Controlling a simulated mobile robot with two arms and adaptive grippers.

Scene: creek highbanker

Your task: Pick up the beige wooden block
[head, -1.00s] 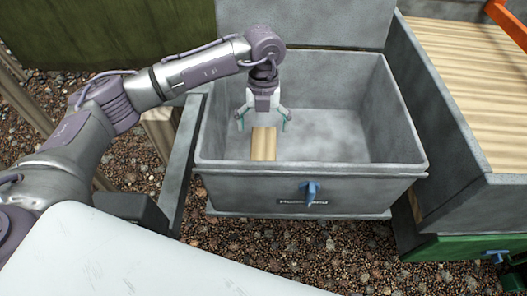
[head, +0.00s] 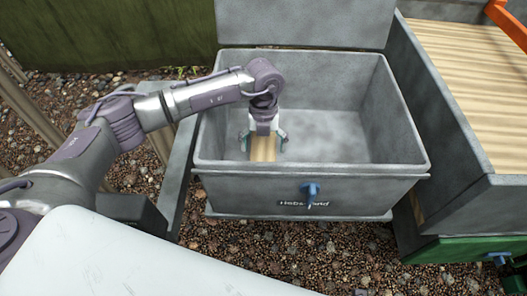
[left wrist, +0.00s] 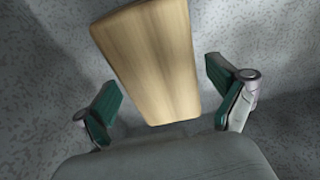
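The beige wooden block (head: 263,152) lies on the floor of the grey metal box (head: 413,160), near its front left. My left gripper (head: 264,146) is down inside the box, over the block's far end. In the left wrist view the block (left wrist: 158,62) shows large, with its near end between the two green-padded fingers. The left gripper (left wrist: 165,105) is open, and a gap shows between each finger and the block. My right gripper is not in view.
The box has walls on all sides, and a raised grey lid (head: 305,22) stands behind it. A blue latch (head: 311,190) is on its front. A grey trough with a ribbed beige bed (head: 470,90) stands to the right. The right half of the box is empty.

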